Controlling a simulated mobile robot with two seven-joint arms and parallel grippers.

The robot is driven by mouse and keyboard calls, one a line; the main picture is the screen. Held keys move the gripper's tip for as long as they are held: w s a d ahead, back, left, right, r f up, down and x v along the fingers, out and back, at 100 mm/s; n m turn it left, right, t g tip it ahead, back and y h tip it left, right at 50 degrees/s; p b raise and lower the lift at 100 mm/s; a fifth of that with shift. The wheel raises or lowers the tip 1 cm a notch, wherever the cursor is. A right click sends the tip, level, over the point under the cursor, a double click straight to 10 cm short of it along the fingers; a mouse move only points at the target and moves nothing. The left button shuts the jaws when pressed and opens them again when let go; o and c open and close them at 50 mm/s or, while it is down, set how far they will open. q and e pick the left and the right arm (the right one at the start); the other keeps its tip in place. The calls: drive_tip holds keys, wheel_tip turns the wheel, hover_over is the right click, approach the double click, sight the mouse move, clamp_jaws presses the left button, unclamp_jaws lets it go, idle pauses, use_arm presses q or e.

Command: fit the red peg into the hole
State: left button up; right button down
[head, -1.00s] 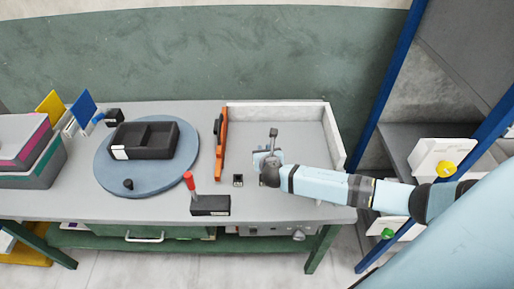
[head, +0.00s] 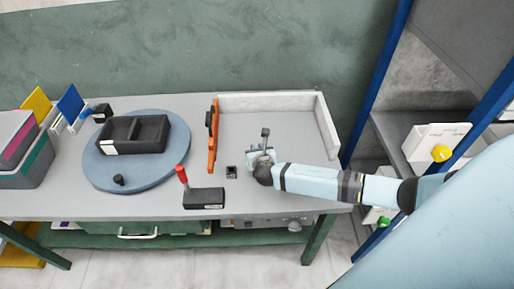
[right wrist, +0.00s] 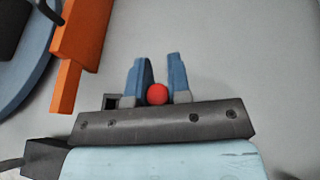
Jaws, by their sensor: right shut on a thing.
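The red peg (right wrist: 157,94) shows end-on as a red disc between the two blue fingers of my right gripper (right wrist: 160,82) in the right wrist view. The gripper is shut on it. In the head view my right gripper (head: 262,158) is over the bench, and its fingertips and the peg are hidden there. A small dark square block (head: 231,172), which looks to have the hole in its top, stands just left of the gripper. It shows partly in the right wrist view (right wrist: 112,101), left of the fingers. My left gripper is not in view.
An orange bar (head: 212,135) stands left of a white-walled corner (head: 265,102). A black block (head: 204,198) with a red handle (head: 181,173) sits near the front edge. A blue round plate (head: 95,165) carries a black tray (head: 155,148). Bench right of the orange bar is mostly clear.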

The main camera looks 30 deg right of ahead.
drive_tip(key=shift+f, duration=0.6)
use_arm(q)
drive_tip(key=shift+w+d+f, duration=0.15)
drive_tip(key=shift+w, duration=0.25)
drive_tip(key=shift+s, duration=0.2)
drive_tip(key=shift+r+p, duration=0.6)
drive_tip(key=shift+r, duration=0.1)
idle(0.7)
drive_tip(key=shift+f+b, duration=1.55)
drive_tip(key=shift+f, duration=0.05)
use_arm(e)
drive_tip(key=shift+f, duration=2.35)
drive_tip(key=c, duration=1)
unclamp_jaws()
drive_tip(key=shift+s+a+r, duration=0.15)
drive_tip(key=shift+s, duration=0.15)
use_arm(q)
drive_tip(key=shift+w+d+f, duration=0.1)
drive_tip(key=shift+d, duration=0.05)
use_arm(e)
drive_tip(key=v, duration=1.3)
drive_tip(key=shift+s+a, duration=0.1)
